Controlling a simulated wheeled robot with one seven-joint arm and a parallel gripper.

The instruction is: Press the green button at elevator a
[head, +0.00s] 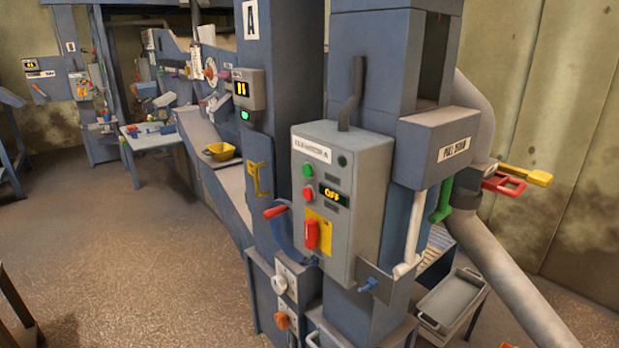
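A grey control box (365,215) labelled as elevator A is mounted on the blue column in the middle of the head view. The green button (308,170) is at the upper left of its front face. A red button (308,193) sits just below it. A red switch handle (311,234) on a yellow plate is lower on the face. The green button is unobstructed. My gripper is not in this view.
A blue column (277,70) marked A stands left of the box. A red-tipped lever (276,211) sticks out beside it. A grey pipe (500,270) and a grey tray (452,300) are at the right. Open brown floor (130,270) lies at the left.

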